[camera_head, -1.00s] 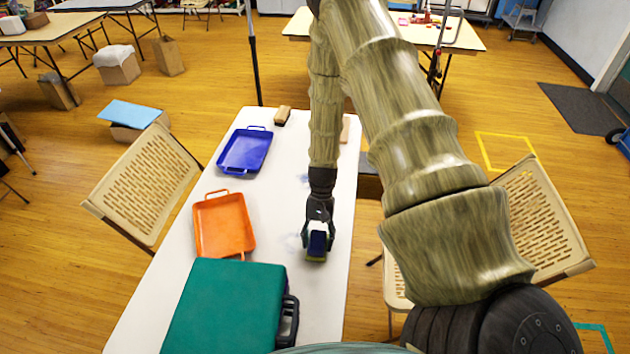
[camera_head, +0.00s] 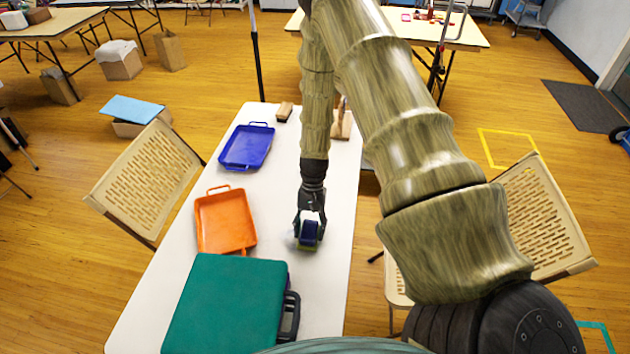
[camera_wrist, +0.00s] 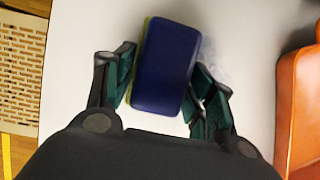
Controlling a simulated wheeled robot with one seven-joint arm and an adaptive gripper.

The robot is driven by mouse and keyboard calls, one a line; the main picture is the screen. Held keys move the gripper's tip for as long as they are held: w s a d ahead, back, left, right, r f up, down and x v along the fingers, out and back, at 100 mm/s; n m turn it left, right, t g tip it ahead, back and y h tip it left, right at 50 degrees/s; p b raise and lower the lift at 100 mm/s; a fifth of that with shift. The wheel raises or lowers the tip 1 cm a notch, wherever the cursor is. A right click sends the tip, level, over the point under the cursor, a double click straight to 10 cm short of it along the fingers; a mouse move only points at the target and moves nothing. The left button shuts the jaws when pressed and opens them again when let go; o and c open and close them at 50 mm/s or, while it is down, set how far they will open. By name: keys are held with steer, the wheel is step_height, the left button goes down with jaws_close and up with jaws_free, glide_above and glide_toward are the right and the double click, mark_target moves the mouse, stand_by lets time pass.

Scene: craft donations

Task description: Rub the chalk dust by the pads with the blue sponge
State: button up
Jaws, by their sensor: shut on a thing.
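The blue sponge (camera_head: 310,231) has a yellow-green underside and is low at the white table top, in my gripper (camera_head: 309,222). In the wrist view the sponge (camera_wrist: 167,68) sits slightly tilted between the two fingers of my gripper (camera_wrist: 163,66), which are shut on it. A faint bluish-grey smudge of chalk dust (camera_wrist: 214,62) shows on the table just right of the sponge; part of it may be under the sponge. I cannot tell for sure which things are the pads. Whether the sponge touches the table is hard to tell.
An orange tray (camera_head: 225,248) lies left of my gripper, with a blue tray (camera_head: 222,160) farther back. A green case (camera_head: 225,305) fills the near left. A brown block (camera_head: 284,111) and a wooden thing (camera_head: 342,122), partly behind my arm, are at the far end. Chairs flank the white table (camera_head: 270,195).

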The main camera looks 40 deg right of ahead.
mark_target(280, 229)
steer(key=shift+w+a+f+b, duration=0.1)
steer(key=shift+w+a+b, duration=0.15)
steer(key=shift+w+a, duration=1.6)
steer(key=shift+w+a+f+b, duration=0.1)
steer(key=shift+w+a+b, duration=0.15)
steer(key=shift+w+a, duration=1.55)
steer(key=shift+w+d, duration=0.7)
steer(key=shift+w, duration=0.1)
steer(key=shift+d+r, duration=0.1)
steer(key=shift+d, duration=0.05)
steer(key=shift+s+d, duration=0.1)
steer(key=shift+d, duration=0.1)
steer(key=shift+s+d+p, duration=0.5)
steer(key=shift+s+d, duration=1)
steer(key=shift+s, duration=0.2)
steer(key=shift+s+d+p, duration=0.5)
steer(key=shift+s+d, duration=0.95)
steer(key=shift+s, duration=0.3)
steer(key=shift+s+d+p, duration=0.5)
steer(key=shift+s+d, duration=1)
steer(key=shift+s, duration=0.2)
steer(key=shift+r, duration=0.1)
steer(key=shift+w+r+p, duration=0.15)
steer(key=shift+r+p, duration=1.85)
steer(key=shift+r, duration=0.95)
steer(key=shift+r, duration=0.1)
